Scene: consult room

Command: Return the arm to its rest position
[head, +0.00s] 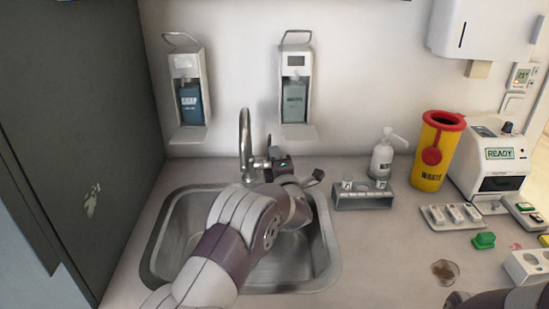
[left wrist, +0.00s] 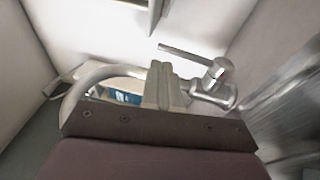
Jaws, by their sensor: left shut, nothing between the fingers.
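My left arm reaches in from the bottom of the head view and over the sink (head: 325,262). Its wrist is close to the tap (head: 245,140). The left gripper's fingers (left wrist: 164,86) show in the left wrist view, pressed together with nothing between them. The tap's curved spout (left wrist: 78,92) is left of and behind them there, and its lever and body (left wrist: 215,85) are to the right. I cannot tell whether the fingers touch the tap. My right gripper's fingers are not visible.
Two wall dispensers (head: 190,95) (head: 296,90) hang behind the sink. To its right are a vial rack (head: 362,200), a pump bottle (head: 382,158), a yellow sharps bin (head: 432,160) and an analyser reading READY (head: 490,160).

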